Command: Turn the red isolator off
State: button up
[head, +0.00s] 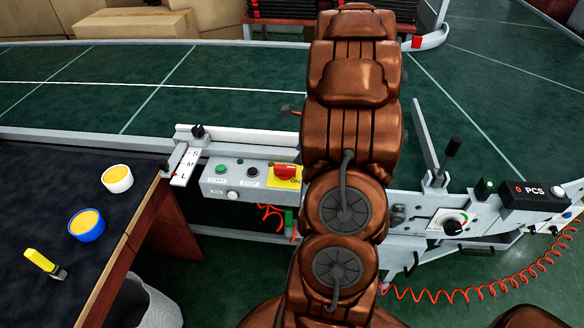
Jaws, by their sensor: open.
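The red isolator (286,169) is a red rotary handle on a yellow plate (284,183), on the control panel at the front of the conveyor. The word "ON" shows at the lower right of the plate. The handle appears to lie roughly crosswise. My copper-coloured arm rises through the middle of the head view, just right of the isolator, and hides the panel there. I cannot make out my gripper; it is hidden behind the arm or out of the picture.
START (217,170) and STOP (252,172) buttons sit left of the isolator. A dial box (452,224), PCS counter (537,194) and coiled red hose (460,296) are at right.

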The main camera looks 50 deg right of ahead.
aim_at(292, 167)
jog(key=shift+p+x, duration=0.55)
jog(key=shift+x, duration=3.25)
grip_shut()
